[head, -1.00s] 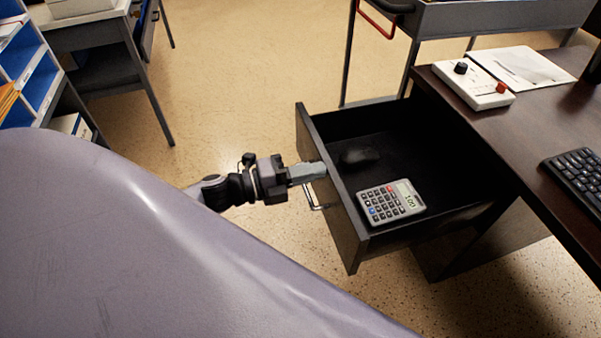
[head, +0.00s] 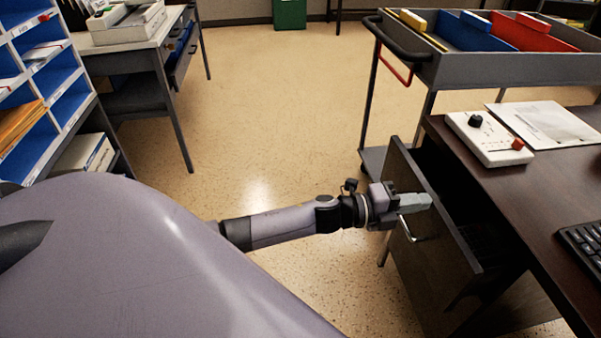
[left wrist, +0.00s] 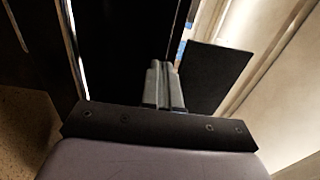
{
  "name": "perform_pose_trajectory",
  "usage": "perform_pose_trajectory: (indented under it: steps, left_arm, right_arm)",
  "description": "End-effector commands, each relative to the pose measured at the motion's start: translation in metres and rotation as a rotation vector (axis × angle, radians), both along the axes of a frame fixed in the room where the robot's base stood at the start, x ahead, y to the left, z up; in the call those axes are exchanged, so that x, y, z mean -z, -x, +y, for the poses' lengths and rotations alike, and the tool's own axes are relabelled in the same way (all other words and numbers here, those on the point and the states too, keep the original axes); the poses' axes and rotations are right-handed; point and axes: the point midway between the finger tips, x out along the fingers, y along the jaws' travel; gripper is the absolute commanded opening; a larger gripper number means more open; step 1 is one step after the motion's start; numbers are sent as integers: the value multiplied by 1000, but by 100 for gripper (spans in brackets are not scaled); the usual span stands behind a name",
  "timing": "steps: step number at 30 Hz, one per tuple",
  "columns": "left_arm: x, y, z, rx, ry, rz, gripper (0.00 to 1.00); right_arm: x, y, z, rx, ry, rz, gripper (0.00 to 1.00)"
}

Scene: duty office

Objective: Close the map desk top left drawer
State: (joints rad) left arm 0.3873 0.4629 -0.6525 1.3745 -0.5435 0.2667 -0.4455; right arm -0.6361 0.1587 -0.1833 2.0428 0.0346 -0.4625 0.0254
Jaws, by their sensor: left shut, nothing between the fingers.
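The map desk (head: 545,185) has a dark top at the right of the head view. The drawer has a metal bar handle (head: 412,232). My left gripper (head: 425,201) is shut and empty, with its fingers at the drawer front just above the handle. Whether they touch it I cannot tell. In the left wrist view the shut fingers (left wrist: 164,85) point ahead toward dark panels. The drawer's contents are hidden. My right gripper is not in view.
A grey cart (head: 490,68) with coloured trays stands behind the desk. A white control box (head: 488,138), a paper sheet (head: 545,123) and a keyboard (head: 585,245) lie on the desk. A blue pigeonhole shelf (head: 45,90) stands at left. The middle floor (head: 270,110) is clear.

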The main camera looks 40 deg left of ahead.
Motion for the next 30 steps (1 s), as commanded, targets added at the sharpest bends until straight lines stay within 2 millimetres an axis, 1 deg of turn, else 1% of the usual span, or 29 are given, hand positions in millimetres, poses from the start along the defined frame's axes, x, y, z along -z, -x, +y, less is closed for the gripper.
perform_pose_trajectory:
  steps: [1, 6, 9, 12, 16, 30]
  left_arm:
    - [2, -8, -7, 0, 2, -2, 0]
    - [1, -27, -23, 0, 1, -2, 0]
    - [1, -35, -30, 0, 0, -1, 0]
    - [1, -40, -34, 0, 1, -1, 0]
    - [0, -43, -36, 0, 0, 0, 0]
    - [0, -43, -36, -1, 1, 1, 0]
  right_arm:
    - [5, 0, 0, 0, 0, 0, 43]
    - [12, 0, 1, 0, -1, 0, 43]
    - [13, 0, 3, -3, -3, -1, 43]
    - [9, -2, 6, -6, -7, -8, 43]
    - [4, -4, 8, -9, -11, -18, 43]
    - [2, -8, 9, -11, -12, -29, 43]
